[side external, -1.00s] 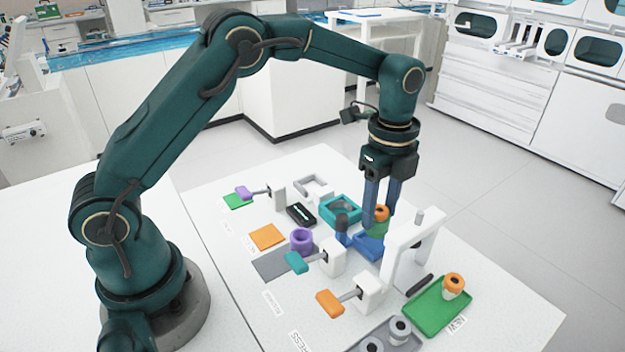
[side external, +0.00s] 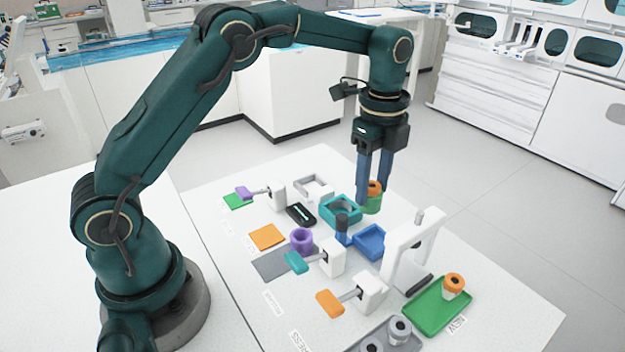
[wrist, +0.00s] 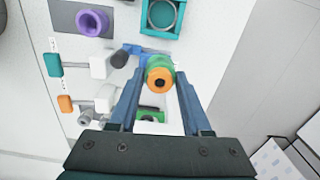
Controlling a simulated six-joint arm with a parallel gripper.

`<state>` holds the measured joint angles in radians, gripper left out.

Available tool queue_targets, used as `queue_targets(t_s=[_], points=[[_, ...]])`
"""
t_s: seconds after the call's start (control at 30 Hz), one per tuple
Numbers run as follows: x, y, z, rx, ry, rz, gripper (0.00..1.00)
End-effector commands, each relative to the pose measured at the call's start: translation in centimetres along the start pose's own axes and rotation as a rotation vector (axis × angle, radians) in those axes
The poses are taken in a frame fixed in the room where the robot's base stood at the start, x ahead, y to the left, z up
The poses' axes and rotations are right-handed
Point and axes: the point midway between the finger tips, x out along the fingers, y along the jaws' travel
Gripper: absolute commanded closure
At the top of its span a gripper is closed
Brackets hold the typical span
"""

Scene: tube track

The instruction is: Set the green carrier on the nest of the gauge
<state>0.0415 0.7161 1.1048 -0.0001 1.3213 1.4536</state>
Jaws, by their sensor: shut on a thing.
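The green carrier (side external: 371,204), with an orange-topped piece in it, hangs upright between the fingers of my gripper (side external: 374,188). My gripper is shut on it, and in the wrist view the carrier's green rim (wrist: 158,62) shows around the orange top. No frame shows a readable gauge label. A teal square block (side external: 341,211) with a round ring-like seat stands left of the carrier; it also shows in the wrist view (wrist: 146,27). A blue open tray (side external: 369,243) with a dark-capped blue post (side external: 342,229) lies below the carrier in the side view and looks empty.
A white arch-shaped press (side external: 408,255) stands to the right of the blue tray. A green tray (side external: 432,310) holds an orange-topped piece at the front right. A purple cup (side external: 301,240) and teal and orange levers stand at the left. Free tabletop lies behind the blue tray.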

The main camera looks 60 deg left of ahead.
Motion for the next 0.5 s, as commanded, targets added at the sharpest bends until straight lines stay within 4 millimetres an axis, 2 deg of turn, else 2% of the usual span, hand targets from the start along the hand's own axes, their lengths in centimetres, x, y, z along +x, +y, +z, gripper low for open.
queue_targets(t_s=[0.3, 0.4, 0.5], points=[[-0.1, -1.3, 10.5, -0.283, 0.0, -0.002, 0.87], [-0.1, -1.1, 13.3, -0.358, 0.0, -0.002, 0.87], [0.0, -0.8, 15.1, -0.409, 0.0, -0.002, 0.87]])
